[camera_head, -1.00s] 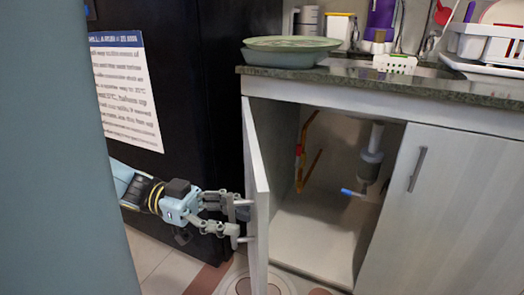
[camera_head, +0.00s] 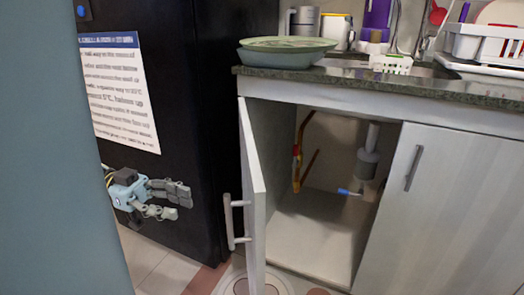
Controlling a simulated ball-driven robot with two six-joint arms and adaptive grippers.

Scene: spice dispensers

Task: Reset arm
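My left gripper (camera_head: 181,204) is at the left, in front of the black appliance. Its two fingers are apart and nothing is between them. It is clear of the open left cabinet door (camera_head: 256,210), to the left of the door's handle (camera_head: 231,222). The handle shows whole, with free space between it and my fingertips. My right gripper is not in the view.
The cabinet under the granite counter (camera_head: 450,90) stands open, with pipes (camera_head: 367,155) inside. The right cabinet door (camera_head: 445,215) is closed. A tall black appliance (camera_head: 215,120) stands behind my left gripper. Green dishes (camera_head: 288,50) sit on the counter.

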